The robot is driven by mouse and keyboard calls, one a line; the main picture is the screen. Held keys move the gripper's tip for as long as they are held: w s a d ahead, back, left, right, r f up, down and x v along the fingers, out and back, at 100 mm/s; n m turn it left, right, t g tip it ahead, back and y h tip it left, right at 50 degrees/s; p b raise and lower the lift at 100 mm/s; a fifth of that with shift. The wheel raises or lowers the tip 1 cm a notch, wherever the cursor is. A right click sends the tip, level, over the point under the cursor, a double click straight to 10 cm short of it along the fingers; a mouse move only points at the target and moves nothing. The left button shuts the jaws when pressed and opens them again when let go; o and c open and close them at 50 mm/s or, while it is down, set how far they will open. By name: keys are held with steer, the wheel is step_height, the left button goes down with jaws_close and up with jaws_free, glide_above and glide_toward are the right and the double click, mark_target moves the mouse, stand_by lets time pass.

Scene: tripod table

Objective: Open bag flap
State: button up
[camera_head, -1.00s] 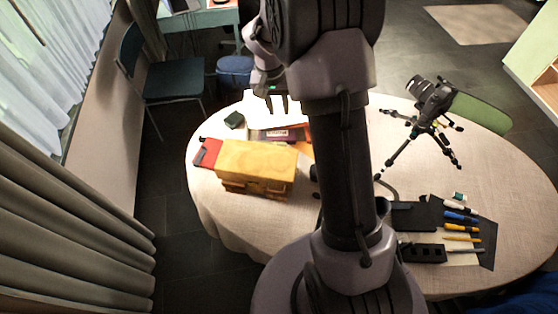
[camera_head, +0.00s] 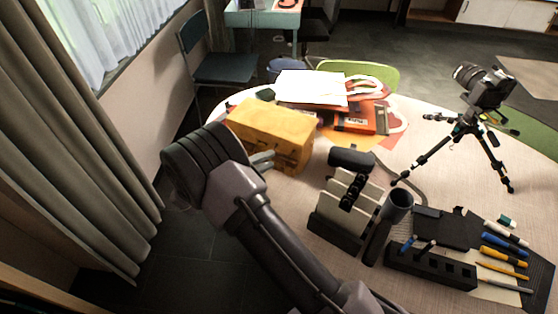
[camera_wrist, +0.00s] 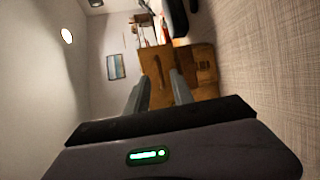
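The yellow-tan bag (camera_head: 270,128) stands at the left end of the table in the head view. Its smooth flap covers the top, and darker pockets show on its front. My gripper (camera_head: 263,160) is at the bag's near left side, level with its lower front; my forearm hides part of it. The wrist view shows the bag (camera_wrist: 160,62) turned sideways, ahead of my gripper (camera_wrist: 158,82). The two fingers are apart with nothing held between them. They overlap the bag in the picture; contact cannot be told.
The round table (camera_head: 420,130) carries papers and books (camera_head: 310,88) behind the bag. A camera on a tripod (camera_head: 485,90) is at the far right.

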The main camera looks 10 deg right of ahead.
steer(key=b+x, duration=0.1)
steer(key=x, duration=0.4)
jaws_close()
stand_by(1.4)
